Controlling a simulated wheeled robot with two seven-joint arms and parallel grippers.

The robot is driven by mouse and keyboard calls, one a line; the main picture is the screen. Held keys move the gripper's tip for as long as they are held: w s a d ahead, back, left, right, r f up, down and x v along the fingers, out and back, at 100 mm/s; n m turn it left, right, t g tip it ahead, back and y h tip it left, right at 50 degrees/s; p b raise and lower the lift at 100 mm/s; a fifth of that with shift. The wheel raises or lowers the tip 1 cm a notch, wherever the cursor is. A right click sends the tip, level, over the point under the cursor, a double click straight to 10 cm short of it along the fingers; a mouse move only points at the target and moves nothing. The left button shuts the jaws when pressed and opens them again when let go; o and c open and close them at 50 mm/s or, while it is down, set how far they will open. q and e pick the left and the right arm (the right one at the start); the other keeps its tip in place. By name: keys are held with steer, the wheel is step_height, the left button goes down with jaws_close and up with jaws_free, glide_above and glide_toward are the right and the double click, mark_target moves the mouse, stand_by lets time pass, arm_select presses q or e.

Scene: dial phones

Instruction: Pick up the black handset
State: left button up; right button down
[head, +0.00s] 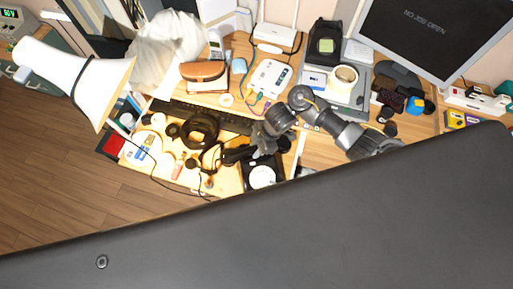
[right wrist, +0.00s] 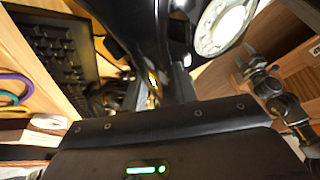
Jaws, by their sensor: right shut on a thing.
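The black dial phone shows in the head view with its white dial (head: 262,176) facing up near the desk's front edge. The black handset (head: 236,154) is just left of my right gripper (head: 262,146) and partly hidden by it. In the right wrist view the handset (right wrist: 140,28) runs up from between the fingers of my right gripper (right wrist: 165,88), which is shut on it. The dial (right wrist: 222,24) is close by at the upper right. I cannot tell how far the handset is off the phone. My left gripper is not in view.
A black keyboard (head: 222,118) lies behind the phone. A dark round object (head: 200,130) and several small items crowd the desk to the left. A grey device with a tape roll (head: 343,78) stands behind my right arm. A monitor (head: 430,35) is at the back right.

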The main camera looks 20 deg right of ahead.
mark_target(253, 148)
step_height(253, 148, up, 3)
steer(key=shift+w+r, duration=0.1)
steer(key=shift+r, duration=0.05)
steer(key=s+d+r+p, duration=0.2)
steer(key=s+d+r, duration=0.7)
steer(key=d, duration=0.1)
steer(key=shift+s+d+r, duration=0.15)
steer(key=shift+s+r, duration=0.1)
steer(key=shift+r, duration=0.1)
